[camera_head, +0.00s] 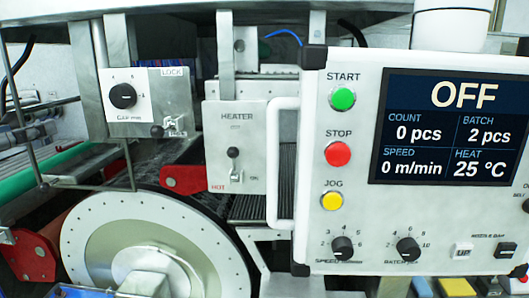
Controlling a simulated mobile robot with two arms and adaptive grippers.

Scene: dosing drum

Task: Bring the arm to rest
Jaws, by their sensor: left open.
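My left gripper (6,236) shows at most as a small grey piece at the left edge, beside the red bracket and left of the large drum. Most of it is cut off by the frame, and it holds nothing that I can see. My right gripper is not in view. The large round drum (84,240) has a white rim and a pale green face. The control panel (300,180) fills the right side. Its screen (449,128) reads OFF, 0 pcs, batch 2 pcs, 0 m/min and 25 °C.
Green START (342,98), red STOP (338,154) and yellow JOG (332,201) buttons sit on the panel. A heater box (235,150) with a lever and a box with a black knob (123,96) hang above the drum. A green roller (40,173) lies at left.

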